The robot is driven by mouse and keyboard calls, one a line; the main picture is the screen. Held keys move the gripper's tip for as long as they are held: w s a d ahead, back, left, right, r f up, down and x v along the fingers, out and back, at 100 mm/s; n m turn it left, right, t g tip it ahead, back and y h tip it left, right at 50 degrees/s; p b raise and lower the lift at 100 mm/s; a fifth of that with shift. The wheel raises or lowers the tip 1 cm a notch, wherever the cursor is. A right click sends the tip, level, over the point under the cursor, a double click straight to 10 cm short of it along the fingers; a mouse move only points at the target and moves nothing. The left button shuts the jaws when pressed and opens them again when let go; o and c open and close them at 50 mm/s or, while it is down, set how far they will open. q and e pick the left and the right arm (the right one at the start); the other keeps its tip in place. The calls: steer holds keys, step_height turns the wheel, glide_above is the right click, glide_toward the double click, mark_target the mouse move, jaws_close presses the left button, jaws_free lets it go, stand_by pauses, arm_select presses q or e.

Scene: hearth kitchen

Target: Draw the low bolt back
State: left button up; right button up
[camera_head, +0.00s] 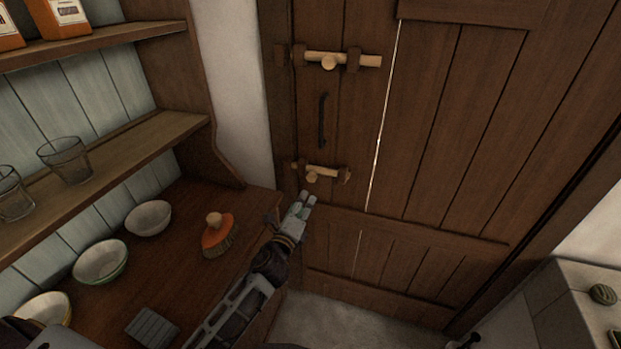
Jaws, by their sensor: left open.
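The low bolt (325,172) is a short pale wooden bar lying across the left part of the brown plank door (440,120). A round knob (312,177) stands out from it, left of its dark right-hand bracket (345,175). The bar's left end reaches the dark wood at the left. My left gripper (304,202) is just below the low bolt and knob, its fingers pointing up toward them. It is open and looks empty; I see a small gap to the knob. My right gripper cannot be made out.
A similar upper bolt (368,61) and a dark handle (322,120) are above. Left of the door, a wooden counter (180,255) holds bowls (148,218), an orange brush (217,236) and a grey block (151,327). Shelves with glasses (66,160) stand above it.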

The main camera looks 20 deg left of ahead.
arm_select(q)
steer(key=shift+a+r+m+y, duration=0.1)
steer(key=shift+a+m+y, duration=0.1)
steer(key=shift+m, duration=1.45)
steer(key=shift+a+r+m+y, duration=0.1)
steer(key=shift+a+m+y, duration=0.1)
steer(key=shift+m, duration=1.45)
arm_select(e)
steer(key=shift+a, duration=0.5)
arm_select(q)
steer(key=shift+w, duration=0.2)
arm_select(e)
steer(key=shift+d, duration=0.25)
arm_select(q)
glide_toward(311, 179)
steer(key=shift+w, duration=1.45)
steer(key=shift+w+a+f+b, duration=0.1)
steer(key=shift+w+b, duration=0.35)
steer(key=shift+w, duration=1.15)
steer(key=shift+w+b, duration=0.6)
steer(key=shift+w, duration=1.85)
arm_select(e)
steer(key=shift+w+d+f, duration=0.35)
steer(key=shift+d+f, duration=0.15)
steer(key=shift+f, duration=0.05)
steer(key=shift+w+d+f, duration=0.35)
steer(key=shift+d+f, duration=0.15)
steer(key=shift+s+d, duration=0.1)
steer(key=shift+d, duration=0.1)
